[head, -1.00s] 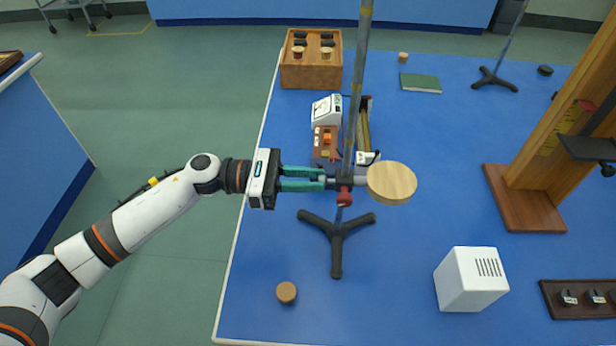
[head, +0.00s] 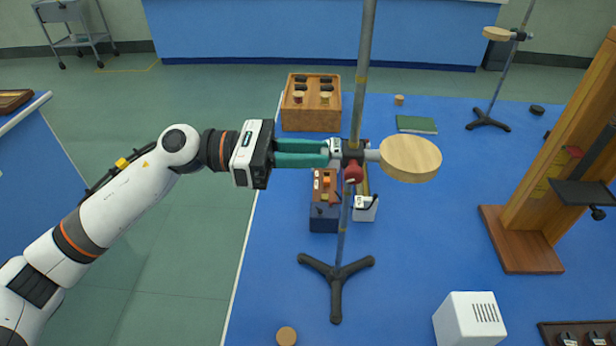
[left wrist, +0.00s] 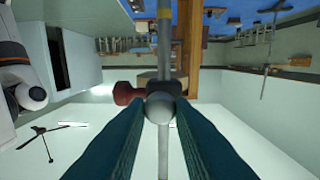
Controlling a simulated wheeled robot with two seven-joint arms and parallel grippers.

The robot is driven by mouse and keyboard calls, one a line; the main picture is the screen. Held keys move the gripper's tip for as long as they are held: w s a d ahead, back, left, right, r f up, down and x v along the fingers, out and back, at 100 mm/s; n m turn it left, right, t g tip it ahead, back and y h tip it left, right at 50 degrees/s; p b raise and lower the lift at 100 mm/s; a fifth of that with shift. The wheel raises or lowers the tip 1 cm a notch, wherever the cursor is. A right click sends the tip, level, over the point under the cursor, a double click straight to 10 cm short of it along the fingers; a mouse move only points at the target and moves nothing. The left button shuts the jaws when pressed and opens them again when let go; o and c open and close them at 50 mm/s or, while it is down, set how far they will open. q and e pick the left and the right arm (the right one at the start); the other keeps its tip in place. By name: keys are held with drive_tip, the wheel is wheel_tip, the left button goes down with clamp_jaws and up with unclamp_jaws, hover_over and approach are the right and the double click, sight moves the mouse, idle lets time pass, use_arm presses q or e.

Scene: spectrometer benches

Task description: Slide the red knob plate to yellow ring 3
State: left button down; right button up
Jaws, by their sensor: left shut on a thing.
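The red knob plate is a round wooden disc (head: 410,158) on a clamp with a red knob (head: 352,173), around a tall grey upright rod (head: 356,115). My left gripper (head: 332,152) is shut on the clamp's left side, opposite the disc. In the left wrist view my green fingers (left wrist: 160,112) close on a grey rounded part, with the red knob (left wrist: 128,93) beside it. A yellow ring (head: 361,79) shows on the rod above the clamp, and a yellowish band lower down. Ring numbers cannot be read. My right gripper is out of view.
The rod's black tripod base (head: 337,275) stands on the blue bench. Behind it are a small instrument (head: 324,195) and a wooden box (head: 311,120). A wooden frame (head: 570,150) stands right, a white box (head: 470,318) in front. Open bench lies right of the base.

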use_arm(q)
wheel_tip(320, 180, up, 2)
drive_tip(key=shift+r, duration=0.2)
drive_tip(key=c, duration=1.3)
unclamp_jaws()
drive_tip(key=shift+o, duration=0.2)
drive_tip(key=a+b, duration=0.5)
drive_tip(key=a, duration=0.7)
